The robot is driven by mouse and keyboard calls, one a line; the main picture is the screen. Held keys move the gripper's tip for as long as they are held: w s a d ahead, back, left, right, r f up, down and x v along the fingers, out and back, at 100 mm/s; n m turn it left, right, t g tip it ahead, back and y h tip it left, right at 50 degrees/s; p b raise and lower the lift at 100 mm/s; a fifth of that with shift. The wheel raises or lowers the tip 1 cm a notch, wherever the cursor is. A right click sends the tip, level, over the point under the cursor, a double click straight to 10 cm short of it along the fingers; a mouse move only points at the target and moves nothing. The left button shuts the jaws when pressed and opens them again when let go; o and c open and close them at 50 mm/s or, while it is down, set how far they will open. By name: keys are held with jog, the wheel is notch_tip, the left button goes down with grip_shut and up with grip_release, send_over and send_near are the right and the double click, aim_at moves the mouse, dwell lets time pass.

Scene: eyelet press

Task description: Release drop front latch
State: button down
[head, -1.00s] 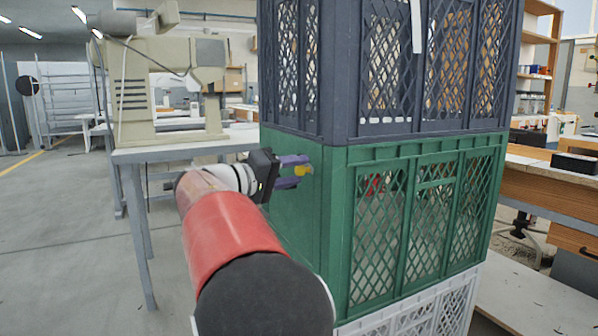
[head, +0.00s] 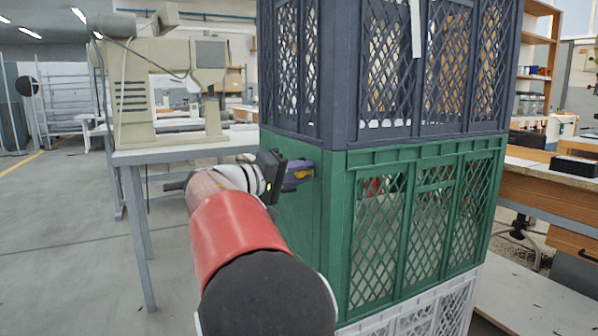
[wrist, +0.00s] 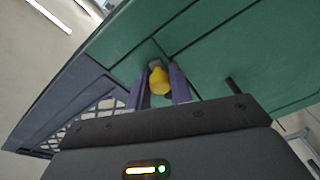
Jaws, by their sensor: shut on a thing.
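The green crate (head: 345,230) stands in the middle of a stack, its drop front of lattice panels facing right of centre. The yellow latch (wrist: 159,81) is on the crate's plain green side wall, near that wall's corner with the front. My gripper (head: 298,176) is at this side wall, its purple fingers reaching to the latch. In the wrist view my gripper (wrist: 160,90) has one finger on each side of the yellow latch and is shut on it. In the head view the fingers mostly hide the latch.
A dark blue crate (head: 345,130) sits on top of the green one and a white crate (head: 405,322) is below. A grey table (head: 180,150) with a beige machine (head: 150,85) stands left behind my arm. A wooden bench (head: 555,190) is at the right. Open floor lies at the left.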

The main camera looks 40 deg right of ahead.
jog(key=shift+r+n+p, duration=0.45)
jog(key=shift+r+n, duration=0.05)
jog(key=shift+r, duration=0.05)
jog(key=shift+f+n, duration=0.1)
jog(key=shift+n, duration=0.3)
jog(key=c, duration=1.3)
grip_release()
jog(key=a, duration=0.7)
jog(key=shift+w+a, duration=0.3)
jog(key=shift+a, duration=0.1)
